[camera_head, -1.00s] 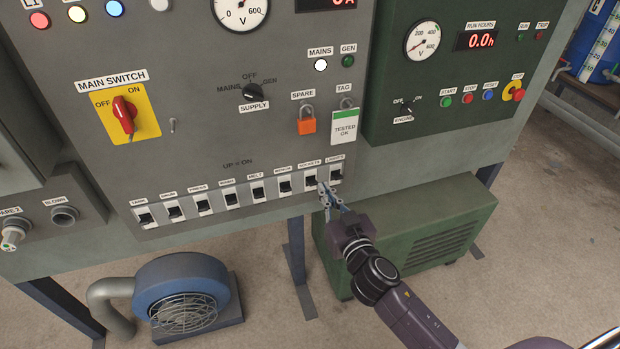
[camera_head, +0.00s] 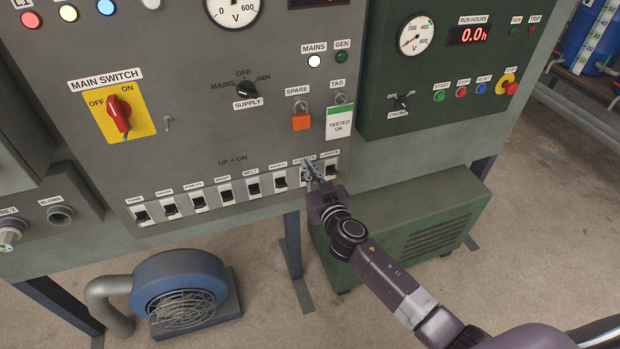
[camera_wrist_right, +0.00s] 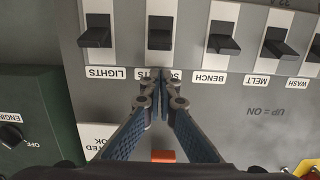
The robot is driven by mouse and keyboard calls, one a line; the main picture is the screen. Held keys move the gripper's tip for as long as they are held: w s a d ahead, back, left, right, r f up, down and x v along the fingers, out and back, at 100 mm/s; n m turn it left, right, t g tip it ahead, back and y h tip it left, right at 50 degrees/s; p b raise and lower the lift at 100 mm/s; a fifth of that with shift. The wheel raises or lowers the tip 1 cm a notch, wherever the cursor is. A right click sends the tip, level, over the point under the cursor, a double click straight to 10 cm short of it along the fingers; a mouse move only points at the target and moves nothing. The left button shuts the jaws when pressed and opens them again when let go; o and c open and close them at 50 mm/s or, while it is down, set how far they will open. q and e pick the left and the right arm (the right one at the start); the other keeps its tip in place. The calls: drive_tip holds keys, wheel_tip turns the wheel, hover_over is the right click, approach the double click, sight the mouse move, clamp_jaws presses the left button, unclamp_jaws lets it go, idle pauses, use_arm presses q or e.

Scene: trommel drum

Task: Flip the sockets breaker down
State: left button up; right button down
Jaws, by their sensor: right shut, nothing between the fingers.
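The sockets breaker (camera_wrist_right: 160,38) is a white switch with a black lever, second from the right in the breaker row. In the upside-down wrist view its lever sits near the label end, like its neighbours. Its label (camera_wrist_right: 158,74) is partly covered by my fingertips. My right gripper (camera_head: 309,167) is shut and empty, its tips over the sockets label; in the head view it hides most of that breaker. In the wrist view the closed fingertips (camera_wrist_right: 161,96) are in line with the lever. I cannot tell whether they touch the panel. My left gripper is not in view.
The lights breaker (camera_wrist_right: 97,32) and the bench breaker (camera_wrist_right: 223,38) flank it closely. Above are an orange padlock (camera_head: 301,122) and a tested tag (camera_head: 339,124). A green box (camera_head: 420,225) stands below the panel, and a blue blower (camera_head: 180,285) sits on the floor.

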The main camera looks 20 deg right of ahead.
drive_tip(key=shift+s+f, duration=0.35)
drive_tip(key=shift+f, duration=0.3)
drive_tip(key=shift+s+f, duration=0.35)
drive_tip(key=shift+f, duration=0.3)
drive_tip(key=shift+w+b, duration=0.1)
drive_tip(key=shift+b, duration=0.25)
